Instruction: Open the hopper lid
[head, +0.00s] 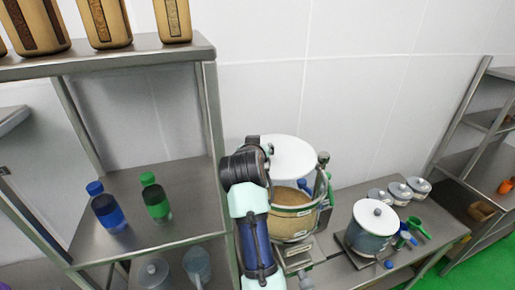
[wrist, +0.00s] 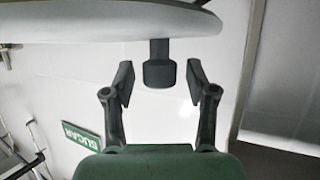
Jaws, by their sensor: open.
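The hopper (head: 291,226) stands on the bench in the middle of the head view, with brown contents showing inside its round opening. Its white lid (head: 292,157) is raised and tilted up behind the opening. In the wrist view the lid (wrist: 110,22) crosses the top, with its dark knob (wrist: 160,66) pointing down. My gripper (wrist: 158,82) is open, with one finger on each side of the knob and gaps visible on both sides. In the head view my arm covers the hopper's left side, and the fingertips are hard to make out near the lid's left edge.
A lidded pot (head: 371,232) stands right of the hopper, near several small lidded containers and a green scoop (head: 419,227). A shelf unit (head: 150,190) on the left holds a blue bottle (head: 108,208) and a green bottle (head: 155,198). A SUGAR sign (wrist: 85,138) shows in the wrist view.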

